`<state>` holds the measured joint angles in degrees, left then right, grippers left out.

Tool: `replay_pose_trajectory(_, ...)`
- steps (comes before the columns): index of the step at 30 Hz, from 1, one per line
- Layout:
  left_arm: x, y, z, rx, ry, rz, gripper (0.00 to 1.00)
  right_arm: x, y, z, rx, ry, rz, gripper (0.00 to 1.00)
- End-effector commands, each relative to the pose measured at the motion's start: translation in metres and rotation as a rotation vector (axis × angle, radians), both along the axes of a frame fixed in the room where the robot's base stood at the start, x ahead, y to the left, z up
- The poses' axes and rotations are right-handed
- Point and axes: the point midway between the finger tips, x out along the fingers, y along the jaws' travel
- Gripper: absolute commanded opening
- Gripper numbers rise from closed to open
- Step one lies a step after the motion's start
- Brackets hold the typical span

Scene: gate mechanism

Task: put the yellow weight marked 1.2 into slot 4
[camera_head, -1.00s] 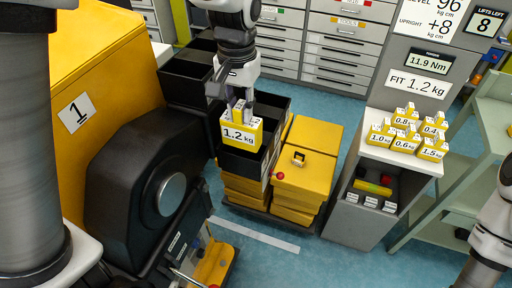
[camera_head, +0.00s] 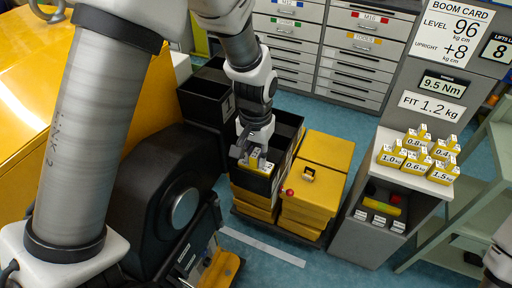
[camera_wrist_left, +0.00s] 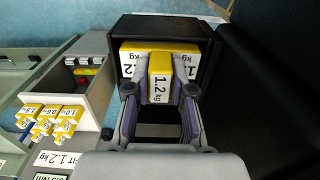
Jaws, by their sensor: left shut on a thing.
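The yellow weight marked 1.2 (camera_wrist_left: 160,86) is between the two fingers of my left gripper (camera_wrist_left: 160,92) in the wrist view. In the head view, my left gripper (camera_head: 254,152) points down and is shut on the weight (camera_head: 258,166). The weight is at the mouth of a black open box (camera_head: 285,135), partly within its walls. In the wrist view, the box's dark rim (camera_wrist_left: 165,22) surrounds the weight's far side. I cannot tell whether the weight touches the box floor. No slot number 4 is readable.
A grey stand (camera_head: 430,185) at the right holds several other yellow weights (camera_head: 415,155). A display (camera_head: 443,84) reads 9.5 Nm.

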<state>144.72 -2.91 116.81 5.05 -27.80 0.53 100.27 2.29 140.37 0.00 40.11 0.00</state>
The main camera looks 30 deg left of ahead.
Motion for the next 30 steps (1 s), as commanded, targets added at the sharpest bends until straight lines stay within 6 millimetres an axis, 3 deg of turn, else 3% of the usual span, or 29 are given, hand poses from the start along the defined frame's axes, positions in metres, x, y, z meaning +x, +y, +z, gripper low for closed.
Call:
replay_pose_trajectory(5,0.001,0.0,-0.002,0.0,-0.002,0.0,0.0,0.0,0.0,-0.001,0.0,0.0,0.0,0.0)
replay_pose_trajectory(6,0.0,0.0,-0.003,0.0,0.001,0.0,0.26,0.0,0.0,-0.001,0.0,0.0,0.0,0.0)
replay_pose_trajectory(8,0.0,0.0,-0.003,0.0,0.0,0.0,0.47,0.0,0.0,-0.001,0.0,0.0,0.0,0.0)
replay_pose_trajectory(20,0.001,0.0,0.004,0.0,-0.002,0.0,0.48,0.0,0.0,-0.002,0.0,0.0,0.0,0.0)
replay_pose_trajectory(23,0.002,0.0,0.02,-0.001,-0.005,0.0,0.48,0.0,0.0,-0.008,0.0,0.0,0.0,0.0)
replay_pose_trajectory(30,0.001,0.0,0.082,0.0,-0.006,-0.001,0.48,0.0,0.0,-0.021,0.0,0.0,0.0,0.0)
